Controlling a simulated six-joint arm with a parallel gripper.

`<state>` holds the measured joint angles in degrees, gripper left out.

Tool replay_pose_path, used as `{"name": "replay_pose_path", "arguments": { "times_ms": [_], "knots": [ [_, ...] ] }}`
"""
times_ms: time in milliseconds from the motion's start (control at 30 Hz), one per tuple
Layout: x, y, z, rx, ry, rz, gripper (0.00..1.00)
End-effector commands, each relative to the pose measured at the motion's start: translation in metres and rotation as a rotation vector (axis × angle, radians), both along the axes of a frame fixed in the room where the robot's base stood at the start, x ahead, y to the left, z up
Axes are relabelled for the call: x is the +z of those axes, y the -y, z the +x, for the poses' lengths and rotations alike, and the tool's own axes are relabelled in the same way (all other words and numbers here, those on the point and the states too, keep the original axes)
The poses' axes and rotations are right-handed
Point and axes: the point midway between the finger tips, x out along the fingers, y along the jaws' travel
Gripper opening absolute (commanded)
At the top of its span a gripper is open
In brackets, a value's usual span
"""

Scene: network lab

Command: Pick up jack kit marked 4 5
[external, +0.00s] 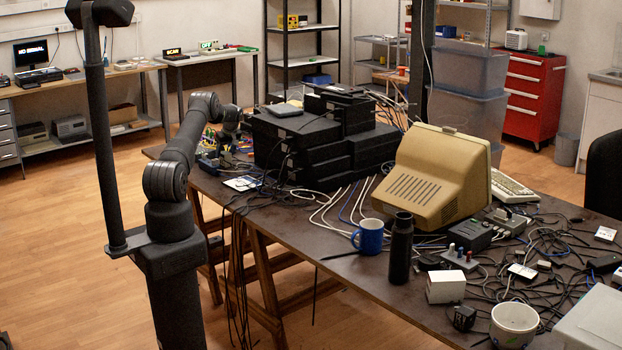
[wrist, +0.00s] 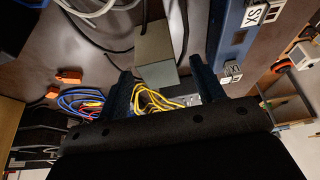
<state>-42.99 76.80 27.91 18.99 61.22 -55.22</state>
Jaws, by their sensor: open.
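I cannot make out the marking 4 5 in either view. In the external view, small pale flat packets lie on the table: one near my arm (external: 243,183), one at the front right (external: 522,271) and one farther right (external: 605,233). Their print is too small to read, so I cannot tell which is the jack kit. In the wrist view my gripper (wrist: 163,84) is open, with its two dark fingers apart. A grey block (wrist: 155,50) shows between and beyond the fingertips; I see no grip on it.
Yellow cables (wrist: 155,102) and blue cables (wrist: 78,101) lie near the fingers. A blue unit (wrist: 232,40) with a white tag stands right of them. Black equipment boxes (external: 290,140), a beige monitor (external: 425,175), a blue mug (external: 369,237) and a dark bottle (external: 401,250) crowd the table.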

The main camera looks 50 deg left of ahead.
Motion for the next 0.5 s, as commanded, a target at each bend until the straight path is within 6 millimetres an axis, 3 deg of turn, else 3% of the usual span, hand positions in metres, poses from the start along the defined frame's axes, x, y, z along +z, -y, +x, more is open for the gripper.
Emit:
{"name": "replay_pose_path", "arguments": {
  "times_ms": [200,467,500],
  "knots": [
    [-0.019,-0.008,0.0,0.001,0.001,0.0,0.62],
    [-0.021,-0.009,0.0,0.001,0.001,0.0,0.62],
    [-0.021,-0.009,0.0,0.001,0.001,0.0,0.56]
  ]
}}
